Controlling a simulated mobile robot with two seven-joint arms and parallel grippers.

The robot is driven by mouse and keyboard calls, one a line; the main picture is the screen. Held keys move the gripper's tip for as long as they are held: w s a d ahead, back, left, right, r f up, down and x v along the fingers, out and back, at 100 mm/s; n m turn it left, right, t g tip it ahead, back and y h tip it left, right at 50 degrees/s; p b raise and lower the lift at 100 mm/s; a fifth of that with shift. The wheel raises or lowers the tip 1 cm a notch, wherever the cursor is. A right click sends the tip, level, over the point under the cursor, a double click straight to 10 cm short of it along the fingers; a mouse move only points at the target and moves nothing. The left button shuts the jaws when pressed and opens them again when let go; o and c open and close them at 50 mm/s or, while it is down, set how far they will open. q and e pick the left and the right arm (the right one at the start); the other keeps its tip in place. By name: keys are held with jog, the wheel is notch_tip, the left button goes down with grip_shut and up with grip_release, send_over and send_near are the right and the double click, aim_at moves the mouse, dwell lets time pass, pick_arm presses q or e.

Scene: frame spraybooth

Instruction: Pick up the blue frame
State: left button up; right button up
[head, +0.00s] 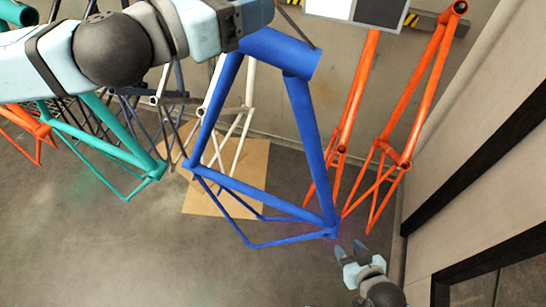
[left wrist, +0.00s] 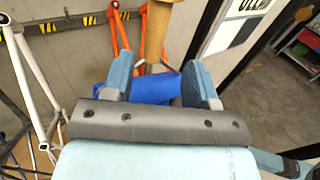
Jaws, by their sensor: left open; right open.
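The blue frame (head: 308,140) is upright in the middle of the head view, its thick tube end at the top. My left arm comes in along the top, and its gripper is close to that end. In the left wrist view my left gripper (left wrist: 158,77) is open, with a blue part of the frame (left wrist: 158,88) showing between its fingers; I cannot tell whether they touch it. The left fingers are not clear in the head view. My right gripper (head: 354,252) is open and empty, just below the frame's lower right corner.
Orange frames (head: 358,95) hang to the right, near the wall (head: 470,150). A teal frame (head: 125,150), a white frame (head: 243,125) and dark frames stand at the left and behind. A cardboard sheet (head: 225,205) lies on the floor. The front floor at left is clear.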

pick_arm(q)
jog(key=x, duration=0.2)
jog(key=p+x, duration=0.1)
jog(key=x, duration=0.1)
jog(key=p+x, duration=0.1)
jog(key=x, duration=0.1)
jog(key=shift+w+r, duration=0.35)
jog(key=shift+w, duration=0.05)
jog(key=shift+w+d+f, duration=0.1)
jog(key=shift+w+d, duration=0.05)
jog(key=shift+c, duration=0.9)
grip_shut()
pick_arm(e)
jog(key=shift+d+r, duration=0.2)
jog(key=shift+r, duration=0.35)
jog(key=shift+d+r, duration=0.15)
jog(key=shift+r, duration=0.4)
pick_arm(q)
jog(key=shift+r, duration=0.25)
